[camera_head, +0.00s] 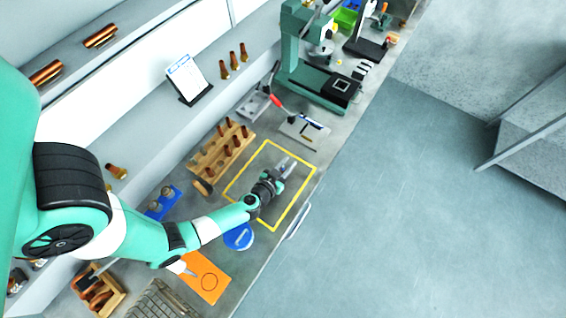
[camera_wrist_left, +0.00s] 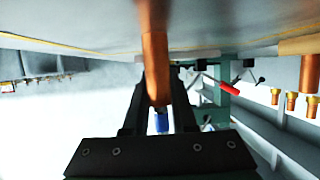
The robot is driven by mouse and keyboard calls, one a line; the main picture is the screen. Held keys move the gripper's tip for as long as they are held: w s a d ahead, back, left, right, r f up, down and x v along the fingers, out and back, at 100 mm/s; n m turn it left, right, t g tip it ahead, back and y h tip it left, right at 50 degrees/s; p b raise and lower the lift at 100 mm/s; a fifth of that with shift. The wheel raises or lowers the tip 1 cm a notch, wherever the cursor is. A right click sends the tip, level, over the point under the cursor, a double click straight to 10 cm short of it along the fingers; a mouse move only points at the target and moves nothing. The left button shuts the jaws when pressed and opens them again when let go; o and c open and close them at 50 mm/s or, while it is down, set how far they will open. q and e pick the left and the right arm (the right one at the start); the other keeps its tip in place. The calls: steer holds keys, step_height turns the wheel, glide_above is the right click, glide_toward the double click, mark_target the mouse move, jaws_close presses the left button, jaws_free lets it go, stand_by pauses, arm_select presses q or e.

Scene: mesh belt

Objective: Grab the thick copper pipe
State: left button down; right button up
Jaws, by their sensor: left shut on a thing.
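My left gripper (camera_head: 285,167) is over the yellow-outlined rectangle on the bench. In the left wrist view my left gripper (camera_wrist_left: 161,75) is shut on a copper pipe (camera_wrist_left: 155,50), which lies between its two dark fingers. A blue part (camera_wrist_left: 161,121) shows behind the pipe's end. In the head view I cannot make out the held pipe at the gripper. Other copper pipes stand in a wooden rack (camera_head: 207,160) left of the gripper. My right gripper is not in view.
A blue disc (camera_head: 239,237) and an orange mat (camera_head: 206,277) lie nearer on the bench. A red-handled clamp (camera_head: 275,102) and a green press (camera_head: 318,88) stand beyond. Several copper fittings (camera_head: 233,61) stand on the shelf. The yellow outline (camera_head: 303,204) encloses mostly clear bench.

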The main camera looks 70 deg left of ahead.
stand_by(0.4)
arm_select(q)
step_height(320, 180, up, 28)
steer(key=p, duration=1.9)
